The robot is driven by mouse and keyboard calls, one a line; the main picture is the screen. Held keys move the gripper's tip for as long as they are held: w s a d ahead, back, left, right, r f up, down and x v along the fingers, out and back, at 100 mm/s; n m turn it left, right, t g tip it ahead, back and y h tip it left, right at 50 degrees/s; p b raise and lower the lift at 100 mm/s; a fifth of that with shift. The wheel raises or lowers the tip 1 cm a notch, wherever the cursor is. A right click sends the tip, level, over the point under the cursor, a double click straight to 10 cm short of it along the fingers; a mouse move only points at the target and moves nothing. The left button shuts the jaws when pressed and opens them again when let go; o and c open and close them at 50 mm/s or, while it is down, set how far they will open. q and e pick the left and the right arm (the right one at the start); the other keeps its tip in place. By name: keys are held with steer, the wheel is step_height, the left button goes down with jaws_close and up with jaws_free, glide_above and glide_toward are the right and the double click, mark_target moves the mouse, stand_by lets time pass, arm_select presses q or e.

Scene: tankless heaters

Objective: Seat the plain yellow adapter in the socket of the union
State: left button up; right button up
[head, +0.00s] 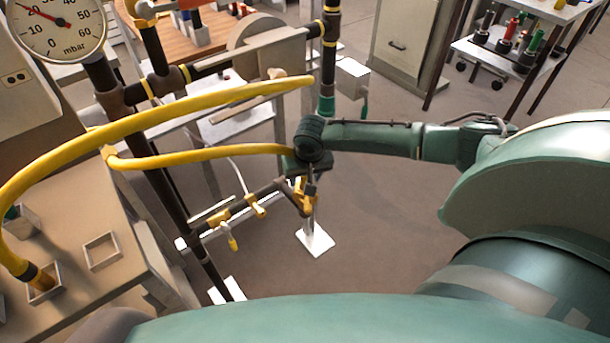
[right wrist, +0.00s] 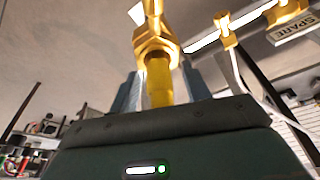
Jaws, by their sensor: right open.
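My right gripper (head: 309,187) is beside the right end of the low brown pipe run in the head view. In the right wrist view its jaws (right wrist: 161,84) are open, one finger on each side of the plain yellow adapter (right wrist: 159,84). The adapter's far end meets the golden hex-shaped union (right wrist: 156,43), in line with it. How deep it sits in the socket is hidden. In the head view the union (head: 303,198) shows small and partly covered by my gripper. My left gripper is not in view.
Two thick yellow hoses (head: 200,104) arch across the left, close to my right wrist. The brown pipe run carries yellow valves (head: 218,217). Open floor lies right of the white foot plate (head: 316,242).

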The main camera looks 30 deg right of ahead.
steer(key=shift+r, duration=0.55)
steer(key=p+v, duration=0.2)
steer(key=v, duration=1)
steer(key=s+a+f+n+t+y, duration=0.2)
steer(key=s+a+f+n+y, duration=0.15)
steer(key=a, duration=0.65)
steer(key=s+a+f+n+t+y, duration=0.25)
steer(key=s+a+f+y, duration=0.2)
steer(key=a, duration=0.55)
steer(key=s+d+t+h, duration=0.2)
steer(key=s+d+t, duration=0.1)
steer(key=s, duration=0.5)
steer(key=shift+f+t+h, duration=0.25)
steer(key=shift+t+h, duration=0.05)
steer(key=shift+t, duration=0.25)
